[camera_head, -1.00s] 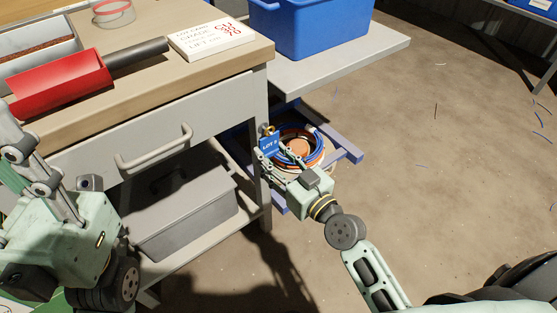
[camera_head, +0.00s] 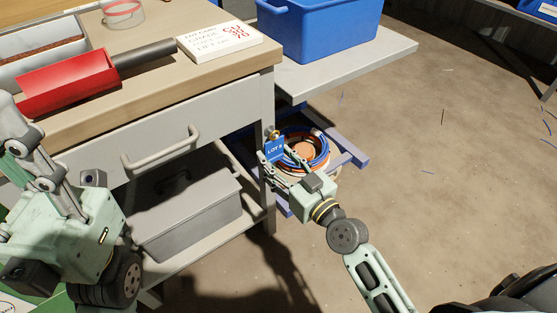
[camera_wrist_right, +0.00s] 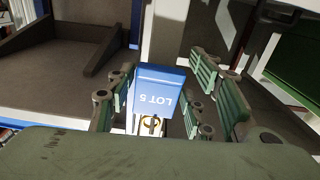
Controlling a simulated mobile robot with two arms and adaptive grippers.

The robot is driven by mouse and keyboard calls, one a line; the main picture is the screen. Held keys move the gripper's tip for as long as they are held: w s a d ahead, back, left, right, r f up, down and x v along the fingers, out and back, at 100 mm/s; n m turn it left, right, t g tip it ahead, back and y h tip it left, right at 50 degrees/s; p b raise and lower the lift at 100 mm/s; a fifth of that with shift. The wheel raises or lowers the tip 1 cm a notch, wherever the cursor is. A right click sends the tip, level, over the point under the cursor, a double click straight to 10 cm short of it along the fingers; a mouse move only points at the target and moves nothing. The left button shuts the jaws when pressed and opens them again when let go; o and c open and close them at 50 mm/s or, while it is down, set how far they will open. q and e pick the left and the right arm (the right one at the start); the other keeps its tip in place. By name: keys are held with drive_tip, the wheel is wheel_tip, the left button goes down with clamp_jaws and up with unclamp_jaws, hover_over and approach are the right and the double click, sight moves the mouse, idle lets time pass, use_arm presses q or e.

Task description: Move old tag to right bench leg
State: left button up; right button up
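The old tag (camera_head: 275,150) is a blue plate marked LOT 5 with a brass fitting at its top. It stands in front of the right bench leg (camera_head: 267,184); I cannot tell whether it touches the leg. My right gripper (camera_head: 279,154) is at the tag, with fingers apart on either side of it. In the right wrist view, the tag (camera_wrist_right: 158,92) appears upside down between the finger pads, with a gap at the right; contact at the left is unclear. My left gripper is at the far left in the head view, and its fingertips are not clear.
A coil of blue and orange cable (camera_head: 318,150) lies on a blue frame (camera_head: 352,154) behind the right gripper. The drawer handle (camera_head: 163,152) sticks out left of the leg. A grey box (camera_head: 190,215) sits on the lower shelf. Floor to the right is mostly clear.

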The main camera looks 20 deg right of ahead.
drive_tip(key=shift+o, duration=1.3)
drive_tip(key=v, duration=1.2)
